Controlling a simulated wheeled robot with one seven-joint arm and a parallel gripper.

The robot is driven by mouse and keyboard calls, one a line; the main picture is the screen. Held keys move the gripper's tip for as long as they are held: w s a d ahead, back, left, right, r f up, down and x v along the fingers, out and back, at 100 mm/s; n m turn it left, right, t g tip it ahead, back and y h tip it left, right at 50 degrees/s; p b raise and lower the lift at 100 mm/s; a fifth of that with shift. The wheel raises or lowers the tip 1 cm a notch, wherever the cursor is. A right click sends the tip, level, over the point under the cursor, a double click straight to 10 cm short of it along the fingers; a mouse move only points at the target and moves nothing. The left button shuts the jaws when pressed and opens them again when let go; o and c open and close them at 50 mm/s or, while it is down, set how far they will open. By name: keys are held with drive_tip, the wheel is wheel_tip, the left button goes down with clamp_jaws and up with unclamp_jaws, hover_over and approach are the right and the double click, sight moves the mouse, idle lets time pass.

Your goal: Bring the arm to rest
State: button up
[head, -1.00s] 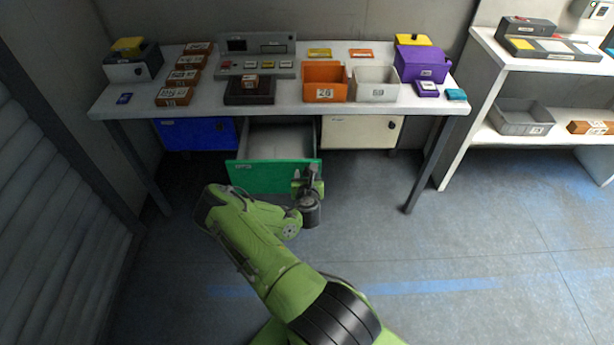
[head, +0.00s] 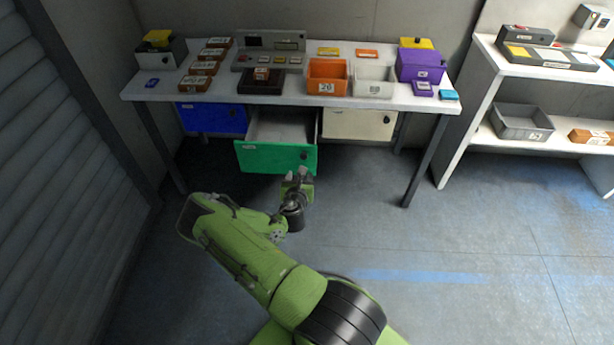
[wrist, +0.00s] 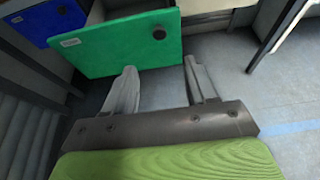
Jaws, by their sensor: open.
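My gripper (head: 299,174) is open and empty in front of the green drawer (head: 268,158), below the table's front edge. In the wrist view my gripper's two fingers (wrist: 163,88) stand apart, with bare floor between them. The green drawer is pulled open, and its front with a round dark knob also shows in the wrist view (wrist: 120,45). The fingertips look close to the lower part of the drawer front; I cannot tell the exact gap. My green arm is bent and reaches forward over the floor.
The white table (head: 215,92) carries bins, boxes and a scanner station. A blue drawer (head: 213,118) and a cream drawer (head: 358,125) are shut on either side. The floor (head: 420,250) right of my arm is clear.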

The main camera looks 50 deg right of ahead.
drive_tip(key=shift+a, duration=0.15)
idle(0.4)
drive_tip(key=s+a+r+m+g+y, duration=0.25)
drive_tip(key=a+r+m, duration=0.45)
drive_tip(key=r+m, duration=0.4)
drive_tip(key=s+a+r+m+g+y, duration=0.2)
drive_tip(key=a+r+m+y, duration=0.1)
drive_tip(key=a+r+m, duration=0.65)
drive_tip(key=s+a+r+m+y, duration=0.2)
drive_tip(key=s+a+r, duration=0.5)
drive_tip(key=s, duration=0.2)
drive_tip(key=s+a+r+m+t+y, duration=0.1)
drive_tip(key=s+a+r+m+y, duration=0.2)
drive_tip(key=s+a+r, duration=0.3)
drive_tip(key=s+a, duration=0.1)
drive_tip(key=s, duration=0.2)
drive_tip(key=shift+s+a+r, duration=0.15)
drive_tip(key=shift+s+r, duration=0.1)
drive_tip(key=shift+r, duration=0.1)
